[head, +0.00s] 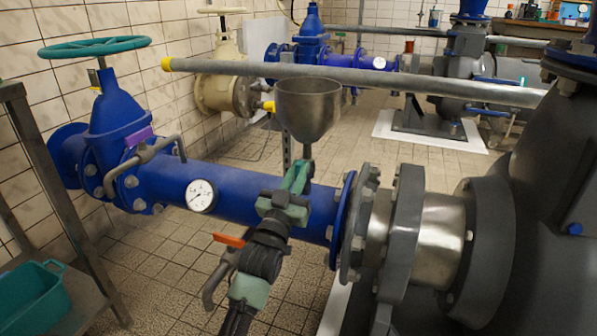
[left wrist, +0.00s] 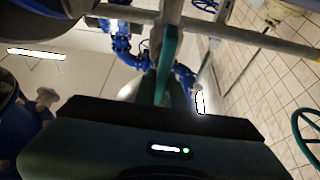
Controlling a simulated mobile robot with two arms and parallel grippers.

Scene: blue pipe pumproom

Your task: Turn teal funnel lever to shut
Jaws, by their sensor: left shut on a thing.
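The grey metal funnel (head: 308,108) stands above the blue pipe, its narrow stem pointing down. The teal lever (head: 300,174) is below the stem, slanting down toward my left gripper. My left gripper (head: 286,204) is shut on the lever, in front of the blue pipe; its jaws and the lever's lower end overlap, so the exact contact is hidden. In the left wrist view the teal lever (left wrist: 168,62) runs up from behind the dark gripper body. My right gripper is in neither view.
A blue pipe (head: 243,196) with a round gauge (head: 201,196) runs behind my gripper. An orange handle (head: 229,240) is close at its left. A large dark pump (head: 540,190) fills the right side.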

